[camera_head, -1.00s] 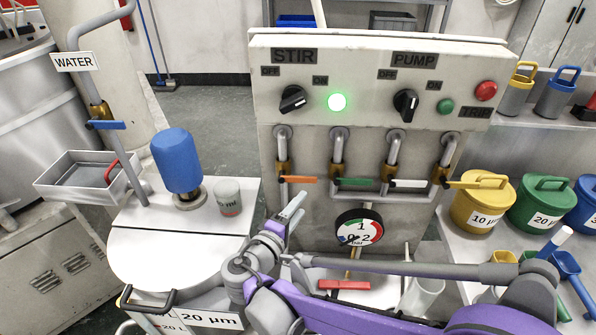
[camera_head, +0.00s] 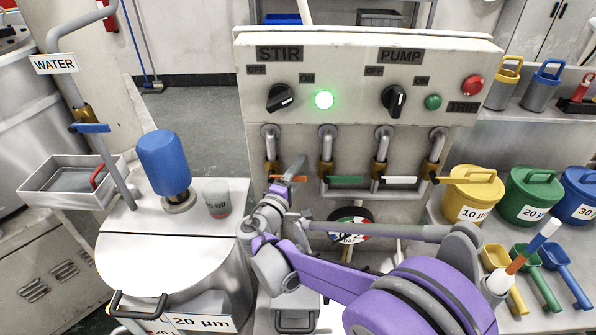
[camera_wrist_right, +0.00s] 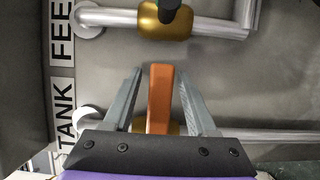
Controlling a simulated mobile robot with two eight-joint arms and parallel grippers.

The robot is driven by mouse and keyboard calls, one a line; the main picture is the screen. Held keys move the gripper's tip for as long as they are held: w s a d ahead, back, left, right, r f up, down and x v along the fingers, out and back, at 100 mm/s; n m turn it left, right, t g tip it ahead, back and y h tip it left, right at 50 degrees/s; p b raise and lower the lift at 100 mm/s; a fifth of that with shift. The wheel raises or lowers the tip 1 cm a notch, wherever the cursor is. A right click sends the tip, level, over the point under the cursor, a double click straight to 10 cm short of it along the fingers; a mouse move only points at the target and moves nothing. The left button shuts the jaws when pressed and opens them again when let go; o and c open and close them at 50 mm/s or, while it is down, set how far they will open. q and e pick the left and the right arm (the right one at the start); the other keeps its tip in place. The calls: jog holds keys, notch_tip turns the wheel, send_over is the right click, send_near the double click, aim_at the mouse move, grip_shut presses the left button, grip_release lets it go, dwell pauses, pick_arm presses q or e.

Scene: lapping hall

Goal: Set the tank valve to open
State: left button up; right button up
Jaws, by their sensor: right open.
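The tank valve is the leftmost valve under the control panel, with an orange lever (camera_head: 297,179) lying level across the pipe. In the right wrist view, the "TANK" label (camera_wrist_right: 67,128) is beside this valve's pipe. My right gripper (camera_head: 291,170) is at the orange lever. In the right wrist view, my open right gripper (camera_wrist_right: 159,72) has one finger on each side of the orange lever (camera_wrist_right: 160,95), with gaps showing on both sides. My left gripper is not in view.
A green lever (camera_head: 345,181) and a white lever (camera_head: 401,181) are on valves to the right. The panel (camera_head: 350,70) is above, with a lit green lamp (camera_head: 324,99). A pressure gauge (camera_head: 352,216) is partly behind my arm.

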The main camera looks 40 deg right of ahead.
grip_shut()
dwell(0.3)
dwell(1.2)
